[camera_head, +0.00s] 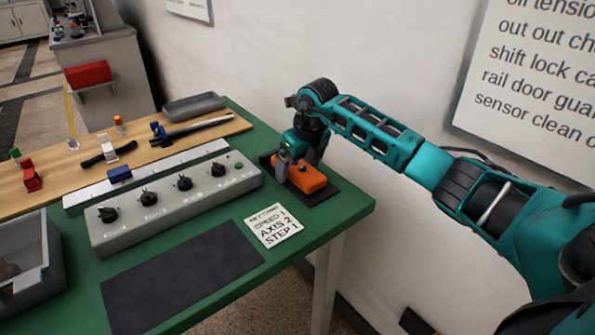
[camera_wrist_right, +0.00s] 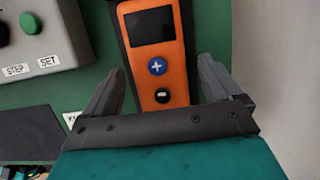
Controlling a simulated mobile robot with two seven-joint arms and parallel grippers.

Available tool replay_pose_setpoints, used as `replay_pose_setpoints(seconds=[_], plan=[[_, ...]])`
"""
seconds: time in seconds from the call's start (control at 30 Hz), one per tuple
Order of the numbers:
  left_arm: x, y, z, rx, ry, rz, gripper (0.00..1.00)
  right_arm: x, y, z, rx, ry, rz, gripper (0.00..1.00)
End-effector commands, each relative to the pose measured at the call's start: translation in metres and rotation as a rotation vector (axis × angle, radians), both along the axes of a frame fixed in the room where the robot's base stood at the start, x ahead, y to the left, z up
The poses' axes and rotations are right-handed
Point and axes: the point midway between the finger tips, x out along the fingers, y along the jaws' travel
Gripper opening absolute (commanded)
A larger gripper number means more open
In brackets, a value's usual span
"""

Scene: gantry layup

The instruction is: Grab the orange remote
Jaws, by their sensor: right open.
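The orange remote (camera_head: 306,178) lies on a dark mat at the right corner of the green table. In the right wrist view the remote (camera_wrist_right: 160,62) shows a dark screen, a blue plus button and a black minus button. Whether the fingertips reach down beside the remote is unclear. My left gripper is not in view.
A grey control box (camera_head: 180,203) with several black knobs stands left of the remote. A white printed card (camera_head: 273,226) and a dark flat mat (camera_head: 182,282) lie in front. A grey tray (camera_head: 194,106) sits behind. The wall is close on the right.

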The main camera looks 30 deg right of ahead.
Motion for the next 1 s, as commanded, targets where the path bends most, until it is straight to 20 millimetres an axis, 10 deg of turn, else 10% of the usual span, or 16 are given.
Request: replay_pose_setpoints(seconds=[0.8,1.0], plan=[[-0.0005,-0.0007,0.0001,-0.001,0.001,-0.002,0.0,-0.0006,0.0002,-0.0003,0.0,0.002,0.0,0.21],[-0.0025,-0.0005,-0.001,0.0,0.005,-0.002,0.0,-0.0003,0.0001,0.0004,0.0,0.001,0.0,0.21]])
